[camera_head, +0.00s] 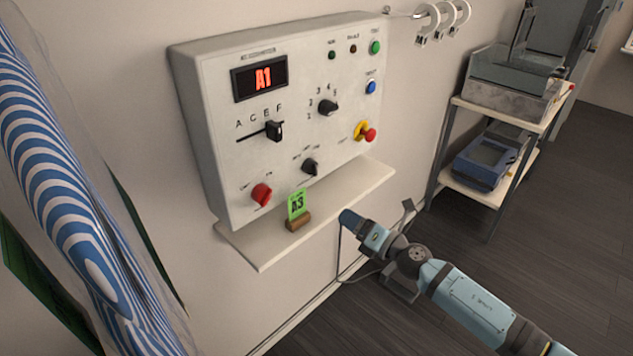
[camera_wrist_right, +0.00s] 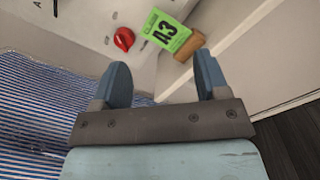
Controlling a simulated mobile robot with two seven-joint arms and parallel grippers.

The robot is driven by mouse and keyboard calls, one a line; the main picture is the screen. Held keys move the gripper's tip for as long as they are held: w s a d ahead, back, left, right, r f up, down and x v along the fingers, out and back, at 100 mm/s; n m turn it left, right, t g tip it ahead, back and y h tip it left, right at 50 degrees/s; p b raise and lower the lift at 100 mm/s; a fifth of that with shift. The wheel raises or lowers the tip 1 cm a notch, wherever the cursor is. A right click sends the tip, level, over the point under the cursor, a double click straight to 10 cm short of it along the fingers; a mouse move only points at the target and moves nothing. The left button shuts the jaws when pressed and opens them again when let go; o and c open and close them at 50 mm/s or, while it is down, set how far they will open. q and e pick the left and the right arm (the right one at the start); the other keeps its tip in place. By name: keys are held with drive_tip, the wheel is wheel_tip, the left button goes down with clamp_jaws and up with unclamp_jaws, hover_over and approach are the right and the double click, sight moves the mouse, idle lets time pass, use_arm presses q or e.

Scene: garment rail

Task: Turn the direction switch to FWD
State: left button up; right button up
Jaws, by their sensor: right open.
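The control panel (camera_head: 215,140) is a grey box on the wall. A small black rotary knob (camera_head: 310,167) low on its front has tiny labels above it, too blurred to read; it looks like the direction switch. Its exact setting is unclear. My right gripper (camera_head: 352,218) is below and right of the panel, by the shelf edge, apart from the knob. In the right wrist view my right gripper (camera_wrist_right: 162,66) is open, with nothing between its fingers. That view shows the red knob (camera_wrist_right: 123,38) beyond the fingers. My left gripper is not in view.
A shelf (camera_head: 255,250) under the panel holds a green A3 card (camera_head: 297,204) in a wooden block (camera_head: 298,221). Above are a slider (camera_head: 274,131), a selector knob (camera_head: 327,107) and a red stop button (camera_head: 370,135). Striped bagged cloth (camera_head: 60,180) hangs left; a cart (camera_head: 470,190) stands right.

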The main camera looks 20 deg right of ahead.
sight(312, 168)
drive_tip(key=w+d+r+n+g+y+b, duration=0.1)
drive_tip(key=w+d+r+n, duration=0.4)
drive_tip(key=n, duration=0.4)
drive_tip(key=x, duration=0.4)
drive_tip(key=f+x, duration=0.1)
drive_tip(key=x, duration=0.9)
drive_tip(key=shift+a+f, duration=0.15)
drive_tip(key=shift+a, duration=0.25)
drive_tip(key=shift+m, duration=0.3)
drive_tip(key=c, duration=0.9)
